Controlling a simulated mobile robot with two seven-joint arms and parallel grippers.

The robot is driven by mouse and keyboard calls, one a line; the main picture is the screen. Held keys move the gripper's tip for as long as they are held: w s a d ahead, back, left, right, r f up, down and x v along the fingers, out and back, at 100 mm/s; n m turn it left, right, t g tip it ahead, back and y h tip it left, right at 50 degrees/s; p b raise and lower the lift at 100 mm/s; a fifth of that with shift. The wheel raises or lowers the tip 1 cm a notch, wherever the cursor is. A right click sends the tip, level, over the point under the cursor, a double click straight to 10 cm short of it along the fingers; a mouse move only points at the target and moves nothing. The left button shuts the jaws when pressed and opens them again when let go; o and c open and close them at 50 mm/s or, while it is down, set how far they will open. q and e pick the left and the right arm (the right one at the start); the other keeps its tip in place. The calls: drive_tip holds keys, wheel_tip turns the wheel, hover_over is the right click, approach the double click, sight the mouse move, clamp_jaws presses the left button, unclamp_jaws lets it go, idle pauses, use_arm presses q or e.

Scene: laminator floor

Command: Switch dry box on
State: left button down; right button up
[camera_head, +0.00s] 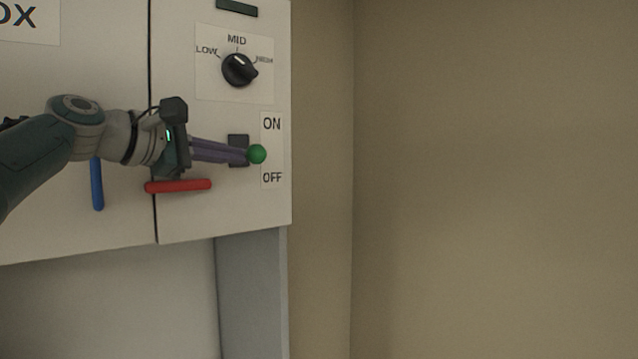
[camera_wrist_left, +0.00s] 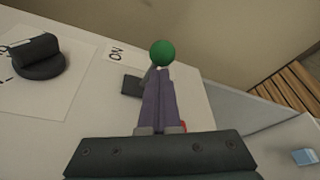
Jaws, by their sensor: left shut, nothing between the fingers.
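The dry box (camera_head: 222,215) is a pale cabinet at the left of the head view. Its switch has a dark base (camera_head: 238,140) and a green ball knob (camera_head: 257,154) beside the ON and OFF label (camera_head: 271,150). The knob also shows in the left wrist view (camera_wrist_left: 162,53), beyond the fingertips. My left gripper (camera_head: 246,156) is shut and empty, its purple fingers in front of the switch base with the tips at the knob. I cannot tell whether they touch it. My right gripper is not in view.
A black rotary dial (camera_head: 240,69) marked LOW, MID and HIGH sits above the switch. A red handle (camera_head: 178,186) and a blue handle (camera_head: 97,184) are below my left arm. Plain wall fills the right side. A wooden slatted surface (camera_wrist_left: 290,90) shows in the left wrist view.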

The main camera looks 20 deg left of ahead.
use_arm(q)
drive_tip(key=shift+w+r+p, duration=0.1)
drive_tip(key=shift+r+p, duration=0.45)
drive_tip(key=shift+r, duration=0.6)
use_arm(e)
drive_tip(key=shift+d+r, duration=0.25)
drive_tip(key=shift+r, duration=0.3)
use_arm(q)
drive_tip(key=shift+r, duration=0.2)
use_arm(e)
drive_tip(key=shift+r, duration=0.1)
